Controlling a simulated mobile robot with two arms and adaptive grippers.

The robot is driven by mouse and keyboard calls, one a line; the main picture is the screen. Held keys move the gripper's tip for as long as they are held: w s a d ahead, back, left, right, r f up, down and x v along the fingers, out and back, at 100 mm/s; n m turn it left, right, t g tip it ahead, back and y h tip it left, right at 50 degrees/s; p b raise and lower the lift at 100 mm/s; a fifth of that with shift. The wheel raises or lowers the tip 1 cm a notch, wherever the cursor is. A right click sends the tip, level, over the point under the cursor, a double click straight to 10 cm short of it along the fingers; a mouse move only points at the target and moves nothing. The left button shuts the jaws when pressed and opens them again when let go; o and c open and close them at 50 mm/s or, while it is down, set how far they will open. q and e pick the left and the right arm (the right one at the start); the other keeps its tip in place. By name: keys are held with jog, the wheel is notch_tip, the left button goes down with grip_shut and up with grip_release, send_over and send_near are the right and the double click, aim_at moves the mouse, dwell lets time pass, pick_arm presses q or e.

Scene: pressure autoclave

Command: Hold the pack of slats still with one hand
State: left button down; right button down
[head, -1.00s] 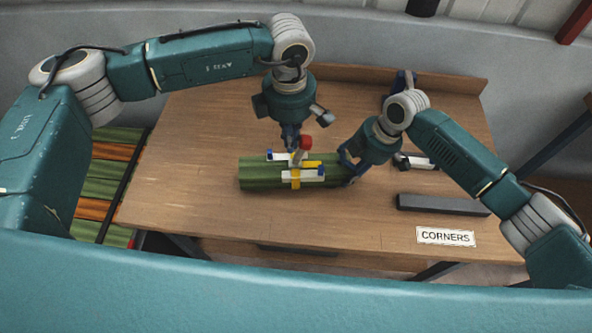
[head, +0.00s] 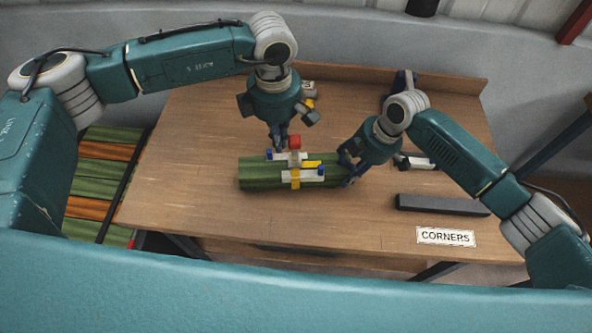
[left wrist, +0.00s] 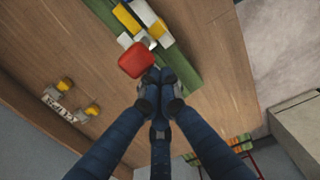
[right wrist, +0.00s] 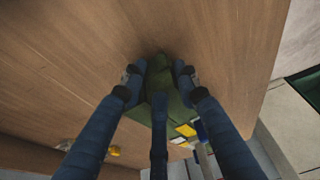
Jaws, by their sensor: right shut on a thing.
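The pack of slats (head: 255,173) is a green bundle lying on the wooden table. A white and yellow clamp with blue ends (head: 302,175) sits across it, with a red knob (head: 295,142) on top. The knob also shows in the left wrist view (left wrist: 136,60). My right gripper (head: 350,168) is shut on the pack's right end; the right wrist view shows the green end (right wrist: 158,72) between its fingers. My left gripper (head: 281,147) is above the pack beside the red knob. Its fingertips (left wrist: 160,78) are together and appear empty; whether they touch the knob is unclear.
A dark bar (head: 440,205) and a "CORNERS" label (head: 446,236) lie at the table's right. A grey and yellow fixture (head: 308,92) stands at the back. Green and orange slats (head: 100,175) are stacked left of the table. The table's left part is clear.

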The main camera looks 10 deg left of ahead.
aim_at(298, 140)
jog(key=shift+s+a+f, duration=0.1)
jog(key=shift+f, duration=0.05)
dwell(1.8)
dwell(0.5)
pick_arm(q)
jog(key=shift+w+d+f, duration=0.1)
jog(key=shift+d, duration=0.65)
jog(key=shift+w+d+f, duration=0.15)
jog(key=shift+d, duration=0.55)
jog(key=shift+w+d+f, duration=0.1)
jog(key=shift+d, duration=0.65)
jog(key=shift+s+a+r, duration=0.15)
jog(key=shift+s+a, duration=0.05)
jog(key=shift+a, duration=0.9)
jog(key=shift+s+a+r, duration=0.15)
jog(key=shift+a, duration=0.95)
notch_tip(298, 140, up, 8)
jog(key=a, duration=0.1)
